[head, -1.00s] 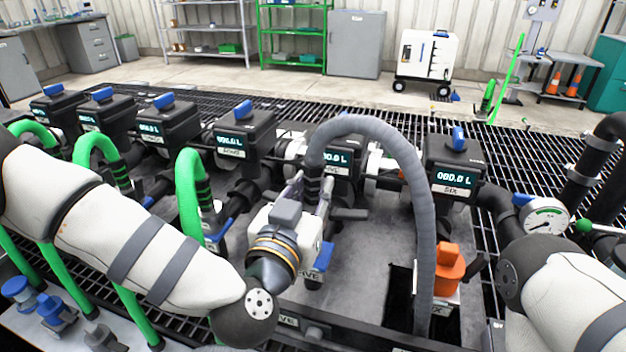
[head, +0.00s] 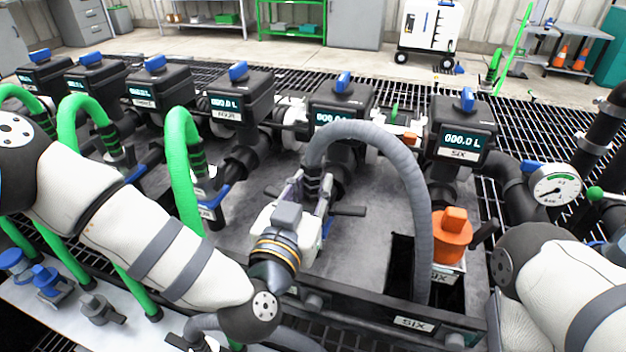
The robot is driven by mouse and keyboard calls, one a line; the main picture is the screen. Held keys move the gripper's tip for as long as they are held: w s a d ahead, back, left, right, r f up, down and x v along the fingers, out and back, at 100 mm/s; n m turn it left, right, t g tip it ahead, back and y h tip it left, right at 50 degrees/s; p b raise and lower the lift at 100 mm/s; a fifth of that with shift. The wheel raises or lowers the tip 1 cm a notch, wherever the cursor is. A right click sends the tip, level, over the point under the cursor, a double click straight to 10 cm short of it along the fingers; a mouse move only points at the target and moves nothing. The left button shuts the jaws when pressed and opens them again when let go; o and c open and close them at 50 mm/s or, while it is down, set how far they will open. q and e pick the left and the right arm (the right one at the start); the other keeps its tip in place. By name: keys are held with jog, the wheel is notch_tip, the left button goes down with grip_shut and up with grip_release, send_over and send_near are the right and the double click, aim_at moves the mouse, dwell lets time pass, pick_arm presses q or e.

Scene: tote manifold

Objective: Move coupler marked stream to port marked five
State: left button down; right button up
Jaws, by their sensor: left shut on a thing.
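My left gripper (head: 309,198) is shut on the dark coupler (head: 313,182) at the end of a thick grey hose (head: 416,205). It holds the coupler upright in front of meter five (head: 340,106). I cannot read a mark on the coupler. The hose arches up and right, then drops into a dark opening in front of the meter marked six (head: 461,140). Port five and its label are hidden behind my left gripper and wrist, so I cannot tell whether the coupler touches it. My right arm shows at the lower right, but its gripper is out of view.
An orange plug (head: 452,240) sits at port six, right of the hose. Green hoses (head: 184,165) stand at the ports to the left. A pressure gauge (head: 556,188) is at the right. Loose fittings (head: 45,282) lie at the lower left.

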pick_arm(q)
jog(key=shift+r, duration=0.1)
jog(key=c, duration=1.3)
grip_release()
jog(key=v, duration=1.2)
